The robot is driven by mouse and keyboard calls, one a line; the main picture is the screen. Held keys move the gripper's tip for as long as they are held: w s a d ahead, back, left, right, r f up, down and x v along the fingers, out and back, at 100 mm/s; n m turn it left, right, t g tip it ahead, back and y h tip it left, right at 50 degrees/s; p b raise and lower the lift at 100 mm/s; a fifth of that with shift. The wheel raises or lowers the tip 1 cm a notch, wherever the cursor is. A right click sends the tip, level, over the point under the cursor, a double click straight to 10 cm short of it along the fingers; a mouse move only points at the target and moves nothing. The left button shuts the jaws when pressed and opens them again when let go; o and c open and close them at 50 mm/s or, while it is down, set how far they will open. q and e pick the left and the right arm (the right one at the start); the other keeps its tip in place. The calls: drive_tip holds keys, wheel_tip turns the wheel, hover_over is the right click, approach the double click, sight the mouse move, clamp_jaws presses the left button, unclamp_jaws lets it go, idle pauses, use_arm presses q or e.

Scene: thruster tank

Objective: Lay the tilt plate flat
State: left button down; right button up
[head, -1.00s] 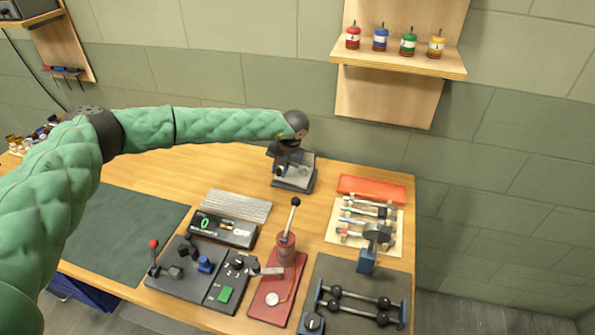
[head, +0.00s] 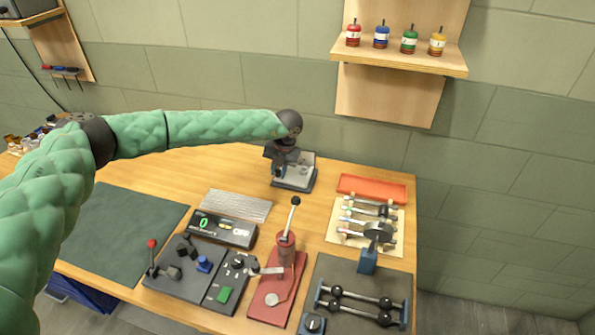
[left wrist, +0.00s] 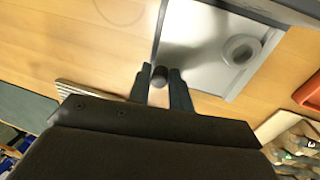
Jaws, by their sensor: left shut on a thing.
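The tilt plate (head: 303,161) is a light grey plate on a dark stand at the back of the bench. In the left wrist view, its pale surface (left wrist: 190,62) carries a round ring (left wrist: 240,50). My left gripper (left wrist: 158,84) is shut on a small dark knob (left wrist: 159,73) at the plate's left edge. In the head view, my left gripper (head: 279,170) is at the left side of the stand, partly hidden by my own wrist. The plate's exact tilt is hard to tell. My right gripper is not in view.
A red tray (head: 372,188) and tool rack lie to the right. The wood left of the stand is clear.

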use_arm(q)
drive_tip(key=shift+s+d+f+h+b, duration=0.2)
drive_tip(key=shift+f+h+b, duration=0.1)
drive_tip(key=shift+f+b, duration=0.25)
idle(0.5)
drive_tip(key=shift+r, duration=0.1)
drive_tip(key=c, duration=1.4)
unclamp_jaws()
drive_tip(key=shift+c, duration=0.2)
drive_tip(key=shift+r, duration=0.15)
drive_tip(key=shift+w+r, duration=0.15)
drive_tip(key=shift+r, duration=0.35)
drive_tip(key=shift+a+r+p, duration=0.2)
drive_tip(key=shift+r+p, duration=0.1)
drive_tip(key=shift+r, duration=2.7)
